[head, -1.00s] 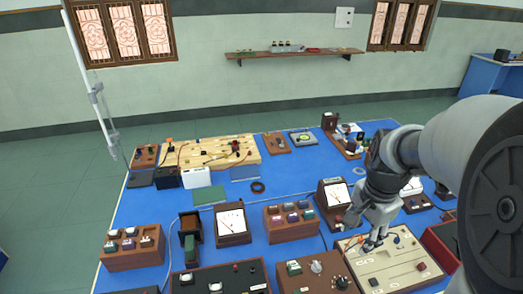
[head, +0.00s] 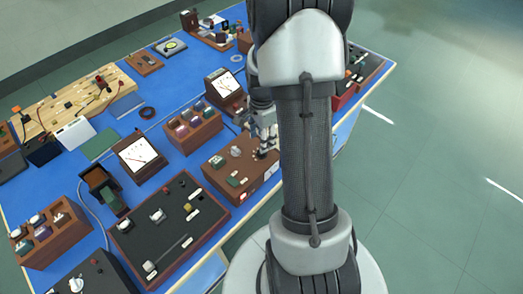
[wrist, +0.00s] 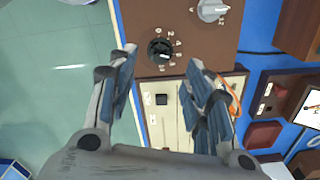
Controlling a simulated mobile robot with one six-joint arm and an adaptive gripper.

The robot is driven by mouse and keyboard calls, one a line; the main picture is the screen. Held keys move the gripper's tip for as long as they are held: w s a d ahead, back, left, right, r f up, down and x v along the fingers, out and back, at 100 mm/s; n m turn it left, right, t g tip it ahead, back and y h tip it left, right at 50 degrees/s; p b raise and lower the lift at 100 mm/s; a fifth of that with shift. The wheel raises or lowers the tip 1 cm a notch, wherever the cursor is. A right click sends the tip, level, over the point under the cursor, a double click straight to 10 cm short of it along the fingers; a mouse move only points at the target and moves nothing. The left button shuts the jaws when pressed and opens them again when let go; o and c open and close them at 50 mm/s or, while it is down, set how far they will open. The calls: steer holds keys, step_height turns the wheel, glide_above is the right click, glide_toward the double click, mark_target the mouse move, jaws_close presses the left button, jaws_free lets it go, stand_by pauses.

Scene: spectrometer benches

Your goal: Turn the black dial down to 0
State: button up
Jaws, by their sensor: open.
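The black dial (wrist: 160,50) sits on a brown panel (wrist: 190,35) in the upper middle of the wrist view, with small white numbers around it. I cannot read its setting. My gripper (wrist: 162,60) is open, with one finger to the left of the dial and the other to the right and lower. The fingers look apart from the dial. In the head view my gripper (head: 265,135) is over the right part of the brown box (head: 250,172), partly hidden by my arm. I cannot make out the black dial there.
A grey dial (wrist: 212,9) is on the same panel, to the right. A black box (head: 165,235) and a meter (head: 138,155) stand to the left in the head view. Open floor lies right.

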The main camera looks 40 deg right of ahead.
step_height(320, 180, down, 6)
steer(key=shift+f+b, duration=0.2)
steer(key=shift+b, duration=0.5)
steer(key=c, duration=1.1)
